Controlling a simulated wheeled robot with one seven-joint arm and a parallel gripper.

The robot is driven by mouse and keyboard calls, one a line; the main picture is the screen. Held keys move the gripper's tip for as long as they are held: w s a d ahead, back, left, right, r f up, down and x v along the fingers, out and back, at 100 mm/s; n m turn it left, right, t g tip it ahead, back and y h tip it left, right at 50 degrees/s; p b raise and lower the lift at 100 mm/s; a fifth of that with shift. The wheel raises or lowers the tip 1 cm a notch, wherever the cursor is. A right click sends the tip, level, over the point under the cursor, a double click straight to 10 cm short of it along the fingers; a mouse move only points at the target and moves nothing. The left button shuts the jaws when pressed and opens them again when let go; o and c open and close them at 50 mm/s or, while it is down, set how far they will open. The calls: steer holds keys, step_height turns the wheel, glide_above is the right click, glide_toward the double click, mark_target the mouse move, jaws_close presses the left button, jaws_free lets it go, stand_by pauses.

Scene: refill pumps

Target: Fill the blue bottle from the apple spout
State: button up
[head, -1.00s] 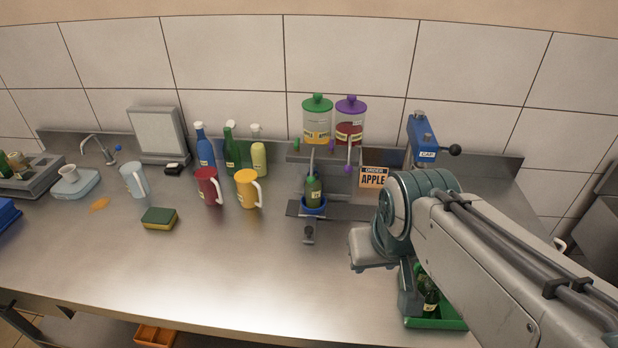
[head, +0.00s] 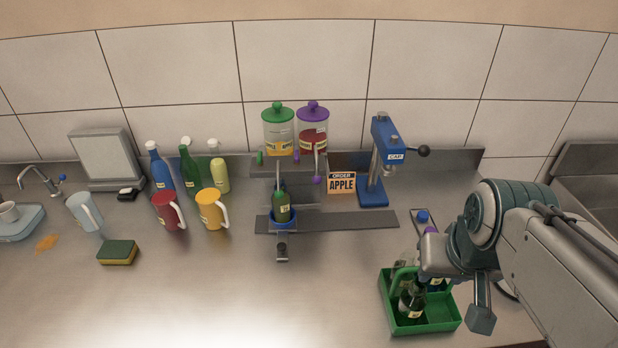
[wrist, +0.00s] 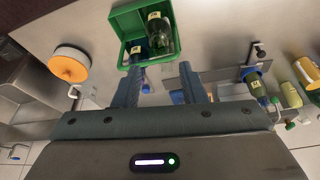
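A blue bottle (head: 161,170) with a pale top stands at the back left, partly behind a red mug. The green-lidded dispenser (head: 278,132) holds yellow liquid; its spout hangs over a dark green bottle (head: 282,206), which stands in a blue holder (head: 283,222). A sign (head: 341,183) reads "ORDER APPLE". My gripper (head: 481,318) is beside the right end of a green crate (head: 405,325). In the wrist view my gripper (wrist: 162,86) has its fingers apart, with nothing held between them. The crate (wrist: 125,25) there holds a dark green bottle (wrist: 160,33) and a bluish bottle (wrist: 138,50).
A purple-lidded dispenser (head: 313,130) with red liquid stands beside the green-lidded one. A blue cap press (head: 385,165) stands to the right. Red (head: 168,211) and yellow (head: 211,209) mugs and a sponge (head: 117,252) are at left. The front middle counter is clear.

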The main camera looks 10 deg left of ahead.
steer(key=w+a+r+n+y+b, duration=0.1)
steer(key=w+a+r+n+b, duration=0.25)
steer(key=w+a, duration=0.8)
steer(key=n+g+y+b, duration=0.2)
steer(key=n+y+b, duration=0.1)
steer(key=n+y, duration=0.15)
glide_toward(279, 186)
steer(key=shift+h, duration=0.45)
steer(key=x, duration=0.3)
steer(key=p+x, duration=0.1)
steer(key=x, duration=0.2)
steer(key=a+x, duration=0.1)
steer(key=x, duration=0.3)
steer(key=shift+w+r, duration=0.3)
jaws_close()
steer(key=shift+f, duration=0.1)
